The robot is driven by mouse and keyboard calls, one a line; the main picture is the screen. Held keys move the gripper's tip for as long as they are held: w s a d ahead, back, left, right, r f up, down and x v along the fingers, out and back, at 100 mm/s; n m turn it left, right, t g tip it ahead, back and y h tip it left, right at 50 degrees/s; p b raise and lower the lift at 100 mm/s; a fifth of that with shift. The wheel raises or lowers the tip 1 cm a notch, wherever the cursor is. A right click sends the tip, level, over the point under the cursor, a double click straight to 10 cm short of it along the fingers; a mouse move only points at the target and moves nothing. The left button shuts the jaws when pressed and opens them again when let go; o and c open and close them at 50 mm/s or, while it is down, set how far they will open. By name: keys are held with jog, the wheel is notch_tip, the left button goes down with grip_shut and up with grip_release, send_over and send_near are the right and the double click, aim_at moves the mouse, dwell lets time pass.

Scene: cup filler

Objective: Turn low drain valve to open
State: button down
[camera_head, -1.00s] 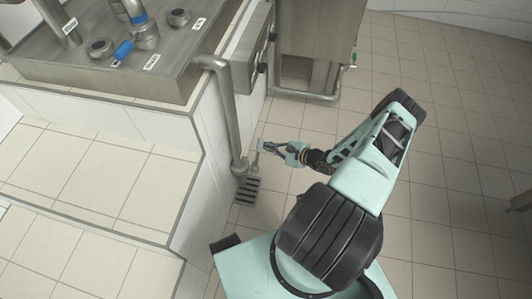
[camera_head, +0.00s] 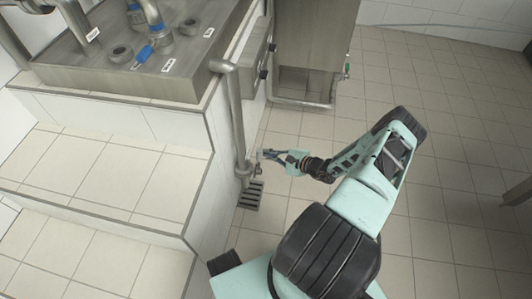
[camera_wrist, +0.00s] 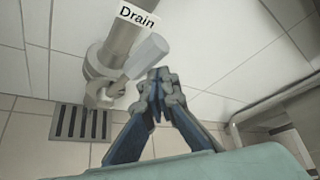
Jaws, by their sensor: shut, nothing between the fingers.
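The drain valve (camera_wrist: 104,94) sits low on a steel pipe (camera_wrist: 120,42) marked "Drain" in the wrist view. Its pale grey paddle handle (camera_wrist: 147,56) slants up and right from the valve body. My gripper (camera_wrist: 159,78) is shut and empty, with its fingertips just right of and below the handle. Whether they touch it I cannot tell. In the head view my gripper (camera_head: 262,155) is beside the foot of the drain pipe (camera_head: 237,120), where the valve is small and partly hidden.
A floor grate (camera_head: 251,195) lies below the valve. A tiled step block (camera_head: 110,175) and the steel filler counter (camera_head: 130,75) stand to the left. A steel cabinet (camera_head: 312,40) stands behind. Tiled floor to the right is open.

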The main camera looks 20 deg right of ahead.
jog(key=shift+s+a+r+p, duration=0.25)
jog(key=shift+s+a+p, duration=0.25)
jog(key=shift+s+a, duration=0.4)
jog(key=shift+s+a+f, duration=0.1)
jog(key=shift+s, duration=0.05)
jog(key=w+d+b, duration=0.2)
jog(key=d, duration=0.2)
jog(key=s+d+p, duration=0.1)
jog(key=s+d, duration=0.3)
jog(key=s, duration=0.4)
jog(key=shift+p, duration=0.4)
dwell(0.9)
